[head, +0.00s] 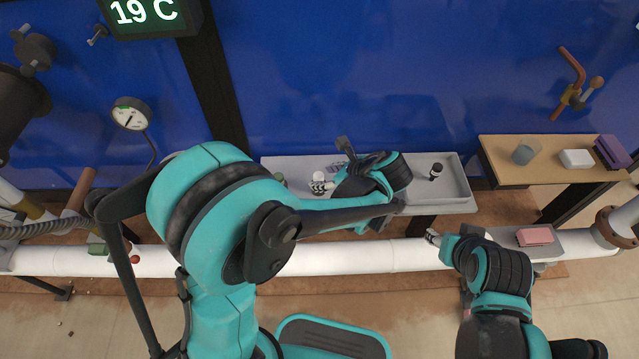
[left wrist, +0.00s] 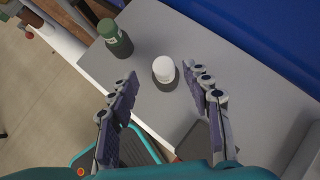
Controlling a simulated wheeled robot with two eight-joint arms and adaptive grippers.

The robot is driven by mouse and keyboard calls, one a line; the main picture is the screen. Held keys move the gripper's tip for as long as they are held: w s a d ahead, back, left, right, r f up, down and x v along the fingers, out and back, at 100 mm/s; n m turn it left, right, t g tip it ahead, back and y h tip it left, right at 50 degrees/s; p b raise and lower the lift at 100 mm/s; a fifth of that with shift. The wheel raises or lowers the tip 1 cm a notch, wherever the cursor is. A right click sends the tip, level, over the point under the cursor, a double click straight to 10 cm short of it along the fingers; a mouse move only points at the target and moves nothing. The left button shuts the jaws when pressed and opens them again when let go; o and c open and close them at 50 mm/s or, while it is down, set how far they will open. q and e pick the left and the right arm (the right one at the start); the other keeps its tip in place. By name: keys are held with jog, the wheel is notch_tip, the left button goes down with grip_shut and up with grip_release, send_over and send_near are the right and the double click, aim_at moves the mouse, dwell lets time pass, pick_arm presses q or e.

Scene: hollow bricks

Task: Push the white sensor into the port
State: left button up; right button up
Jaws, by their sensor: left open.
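The white sensor (head: 318,177), with a white round top and a dark lower body, stands on the left part of a grey bench (head: 290,163). In the left wrist view the white sensor (left wrist: 163,69) is between and just beyond the fingertips, with gaps on both sides. My left gripper (head: 333,168) is open and empty; its spread fingers also show in the left wrist view (left wrist: 162,84). A green-topped sensor (left wrist: 118,40) stands to the left of the white one. My right gripper (head: 433,238) is over the pipe at right; its jaw state is unclear. I cannot make out the port.
A grey tray (head: 462,180) at the bench's right end holds a black piece (head: 437,171). A wooden shelf (head: 545,172) carries a cup (head: 525,153), a white block (head: 576,158) and a purple item (head: 612,152). A white pipe (head: 390,256) runs below the bench. A pink block (head: 535,236) lies right.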

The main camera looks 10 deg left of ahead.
pick_arm(q)
jog(key=shift+w+d+f+m, duration=0.1)
jog(key=shift+d+f+m, duration=0.05)
jog(key=shift+f+m, duration=0.2)
jog(key=shift+w+f, duration=0.15)
jog(key=shift+f, duration=0.1)
jog(key=shift+b+x, duration=0.65)
jog(key=shift+x, duration=0.45)
jog(key=b+x, duration=0.2)
jog(key=x, duration=0.1)
jog(key=b+x, duration=0.1)
jog(key=x, duration=0.1)
jog(key=shift+w+a+r, duration=0.2)
jog(key=shift+a+r, duration=0.1)
jog(key=shift+a, duration=0.1)
jog(key=shift+r, duration=0.1)
grip_shut()
